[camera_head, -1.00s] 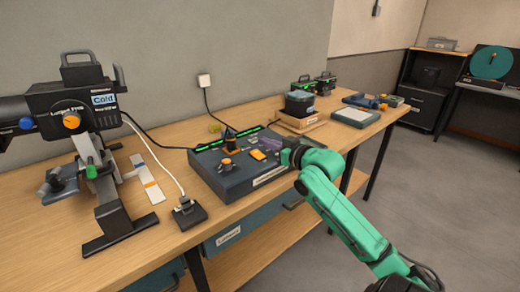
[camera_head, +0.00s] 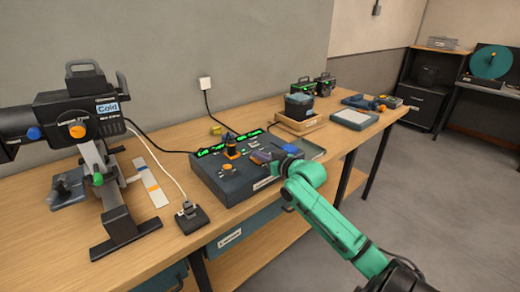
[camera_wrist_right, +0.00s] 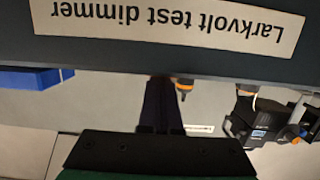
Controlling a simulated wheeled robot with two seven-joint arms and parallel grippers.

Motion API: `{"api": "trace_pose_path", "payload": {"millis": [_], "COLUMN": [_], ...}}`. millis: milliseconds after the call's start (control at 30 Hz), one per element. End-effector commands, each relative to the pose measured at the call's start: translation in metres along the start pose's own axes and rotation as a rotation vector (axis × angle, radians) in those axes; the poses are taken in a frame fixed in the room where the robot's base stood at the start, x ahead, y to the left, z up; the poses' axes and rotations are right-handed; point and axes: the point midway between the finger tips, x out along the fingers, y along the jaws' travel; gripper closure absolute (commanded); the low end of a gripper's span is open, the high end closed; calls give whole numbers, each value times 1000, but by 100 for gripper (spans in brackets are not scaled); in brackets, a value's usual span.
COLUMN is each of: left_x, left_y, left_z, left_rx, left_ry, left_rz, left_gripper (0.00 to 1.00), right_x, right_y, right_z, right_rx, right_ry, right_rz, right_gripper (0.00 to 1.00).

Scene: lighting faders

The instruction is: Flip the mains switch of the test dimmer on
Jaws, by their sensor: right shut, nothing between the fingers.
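The test dimmer (camera_head: 212,182) is a dark box on the bench with an orange knob (camera_head: 227,168), a black-and-orange upright part (camera_head: 231,150) and bright green strips along its back. Its label (camera_wrist_right: 170,22) reads "Larkvolt test dimmer", upside down in the right wrist view. A blue part (camera_head: 291,149) shows at the dimmer's right end; a blue block (camera_wrist_right: 32,78) shows in the wrist view. I cannot tell which part is the mains switch. My right gripper (camera_head: 262,157) is shut and empty over the dimmer's right half, hiding part of its top. My left gripper is out of view.
A black enlarger-like machine (camera_head: 75,115) stands at the left. A wooden tray (camera_head: 300,127) with a dark container stands behind right.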

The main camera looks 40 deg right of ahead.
Motion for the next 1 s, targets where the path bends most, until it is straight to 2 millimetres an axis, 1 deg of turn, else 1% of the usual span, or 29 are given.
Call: {"api": "trace_pose_path", "payload": {"millis": [33, 133, 233, 267, 367, 467, 500, 533, 700, 800, 900, 1000], "left_x": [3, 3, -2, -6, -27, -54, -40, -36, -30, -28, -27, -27], "left_y": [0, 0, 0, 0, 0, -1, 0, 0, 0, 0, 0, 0], "left_z": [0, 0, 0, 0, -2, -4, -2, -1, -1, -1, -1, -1], "left_rx": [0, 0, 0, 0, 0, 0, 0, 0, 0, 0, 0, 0], "left_ry": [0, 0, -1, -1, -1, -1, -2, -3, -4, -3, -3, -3], "left_rz": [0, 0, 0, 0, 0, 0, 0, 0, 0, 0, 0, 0], "left_gripper": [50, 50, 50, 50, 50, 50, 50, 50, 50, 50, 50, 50], "right_x": [0, 0, 0, 0, -1, -1, -8, -16, -58, -78, -91, -96], "right_y": [0, 0, 0, 0, -1, -2, -2, -3, -3, -3, -3, -3], "right_z": [2, 2, -4, -8, -28, -55, -42, -39, -45, -50, -53, -55], "right_rx": [1, 1, 0, 0, 1, 1, 0, -1, 0, 1, 1, 0], "right_ry": [2, 2, 3, 3, 4, 4, -1, -1, -2, -1, 0, 2], "right_rz": [0, 0, 0, 0, 0, 1, 1, 0, 0, 1, 1, 1], "right_gripper": [100, 100, 100, 100, 100, 100, 100, 100, 100, 100, 100, 100]}}
